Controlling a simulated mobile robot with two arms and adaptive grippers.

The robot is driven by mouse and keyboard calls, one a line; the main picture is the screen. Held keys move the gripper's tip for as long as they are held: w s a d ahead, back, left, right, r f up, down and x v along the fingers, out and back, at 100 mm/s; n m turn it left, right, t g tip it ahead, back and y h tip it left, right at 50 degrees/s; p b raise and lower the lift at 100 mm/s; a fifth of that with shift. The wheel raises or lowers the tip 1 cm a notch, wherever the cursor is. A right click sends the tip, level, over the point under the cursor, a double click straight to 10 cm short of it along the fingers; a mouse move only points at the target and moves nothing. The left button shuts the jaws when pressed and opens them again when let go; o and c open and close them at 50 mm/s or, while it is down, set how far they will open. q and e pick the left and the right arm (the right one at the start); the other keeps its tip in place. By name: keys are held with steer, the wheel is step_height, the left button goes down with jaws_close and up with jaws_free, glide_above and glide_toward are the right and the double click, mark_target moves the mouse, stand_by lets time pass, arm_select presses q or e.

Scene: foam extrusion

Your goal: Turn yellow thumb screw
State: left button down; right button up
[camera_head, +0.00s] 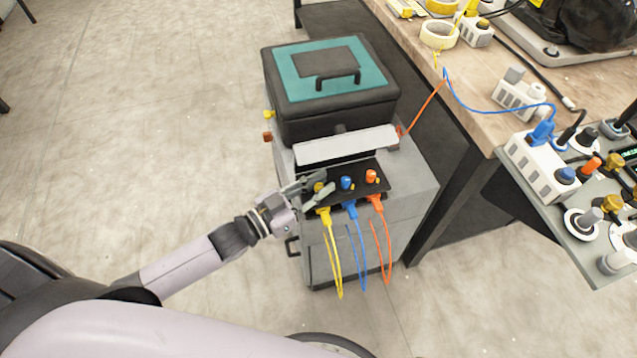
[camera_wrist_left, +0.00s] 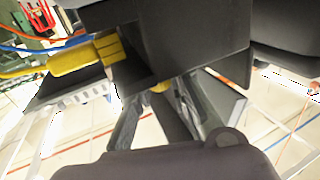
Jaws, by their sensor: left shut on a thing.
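The yellow thumb screw (camera_head: 319,186) stands at the left end of a row on a black panel (camera_head: 350,170) on the front of a grey cabinet. My left gripper (camera_head: 318,191) reaches in from the left with its fingers on either side of it, shut on it. In the left wrist view, a small yellow bit (camera_wrist_left: 160,87) shows between the fingertips (camera_wrist_left: 160,95), mostly hidden by the fingers and a dark block. A blue screw (camera_head: 347,183) and an orange screw (camera_head: 371,176) stand to the right. My right gripper is not in view.
Yellow (camera_head: 323,211), blue (camera_head: 351,209) and orange (camera_head: 376,203) plugs with hanging cables sit just below the screws. A black and teal case (camera_head: 335,110) stands behind on the grey cabinet (camera_head: 410,195). A workbench (camera_head: 475,100) is at right; floor at left is clear.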

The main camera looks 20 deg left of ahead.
arm_select(q)
steer(key=shift+m+g+h, duration=0.3)
steer(key=shift+g+h, duration=0.1)
steer(key=shift+h, duration=0.1)
steer(key=c, duration=1.5)
jaws_free()
steer(key=shift+s+a, duration=0.1)
steer(key=v, duration=1.1)
steer(key=shift+s+a, duration=0.15)
steer(key=shift+s, duration=0.2)
